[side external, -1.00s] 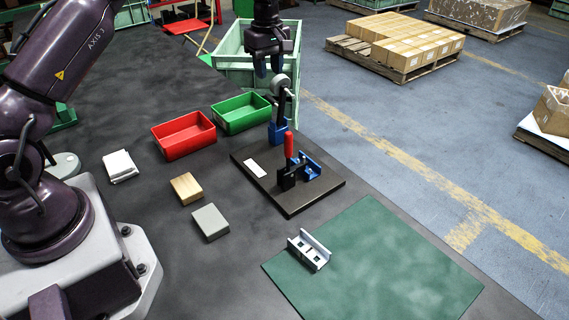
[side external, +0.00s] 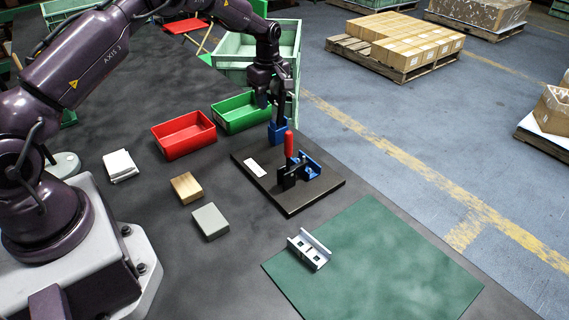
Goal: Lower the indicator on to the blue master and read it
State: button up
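The indicator stand is a blue holder (side external: 278,132) with a dark post at the back corner of a black base plate (side external: 290,207). My gripper (side external: 274,101) is down at the top of this post. The round grey indicator dial is hidden behind the fingers, so I cannot tell whether they are closed on it. The blue master (side external: 306,165) is a channel-shaped block on the plate, in front of the stand. A black toggle clamp (side external: 288,178) with an upright red handle (side external: 289,144) stands beside it and partly covers it.
A grey stamped channel part (side external: 310,251) lies on the green mat (side external: 390,265). Red (side external: 184,136) and green (side external: 241,113) bins stand left of the stand.

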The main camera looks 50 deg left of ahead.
grip_shut()
jog(key=shift+d+r, duration=0.5)
jog(key=shift+d, duration=0.4)
jog(key=shift+d+r, duration=0.15)
jog(key=shift+d, duration=0.85)
jog(key=shift+d+f, duration=0.4)
jog(key=shift+d, duration=0.45)
jog(key=shift+d+f, duration=0.35)
jog(key=shift+d, duration=0.55)
jog(key=shift+d+f, duration=0.4)
jog(key=shift+d, duration=0.45)
